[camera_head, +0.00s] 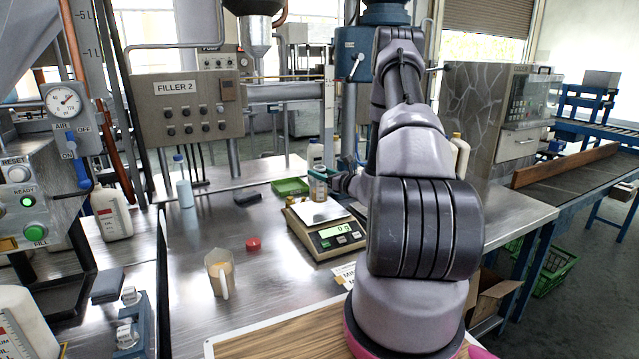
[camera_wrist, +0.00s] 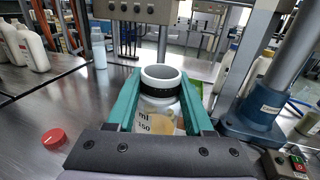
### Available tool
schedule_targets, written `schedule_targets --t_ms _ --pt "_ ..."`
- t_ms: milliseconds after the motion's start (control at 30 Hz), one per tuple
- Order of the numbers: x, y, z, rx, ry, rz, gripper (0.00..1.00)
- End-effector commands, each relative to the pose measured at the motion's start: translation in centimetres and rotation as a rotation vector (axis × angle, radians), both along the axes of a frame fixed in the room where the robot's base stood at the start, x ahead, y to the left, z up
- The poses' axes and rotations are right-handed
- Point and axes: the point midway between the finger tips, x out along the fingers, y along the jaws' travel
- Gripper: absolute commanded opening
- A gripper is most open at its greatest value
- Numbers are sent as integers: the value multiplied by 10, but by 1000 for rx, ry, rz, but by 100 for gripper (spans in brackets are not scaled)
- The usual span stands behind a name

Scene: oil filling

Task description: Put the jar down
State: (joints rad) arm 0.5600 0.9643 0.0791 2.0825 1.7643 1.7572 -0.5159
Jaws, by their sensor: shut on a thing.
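The jar (camera_head: 318,186) is a small clear vessel with a dark neck band, held above or at the pan of the bench scale (camera_head: 326,240). The scale's green display reads 0 g. In the wrist view the jar (camera_wrist: 160,108) stands upright between the two teal fingers of my gripper (camera_wrist: 160,82), with "ml" and "150" marks on its side and an open mouth. My gripper (camera_head: 323,173) also shows in the head view, partly behind my arm. The jar's base is hard to see, so contact with the pan cannot be told.
A grey-blue column base (camera_wrist: 250,120) stands right of the jar.

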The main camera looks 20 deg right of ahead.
Motion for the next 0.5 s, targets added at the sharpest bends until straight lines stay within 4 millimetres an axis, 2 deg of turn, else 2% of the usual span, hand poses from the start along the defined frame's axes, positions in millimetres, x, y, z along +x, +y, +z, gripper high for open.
schedule_targets --t_ms 100,200,500 --pt "0 0 -20 4 3 -1 0" --pt "0 0 -31 3 2 -1 0" --pt "0 0 -33 2 1 -1 0"
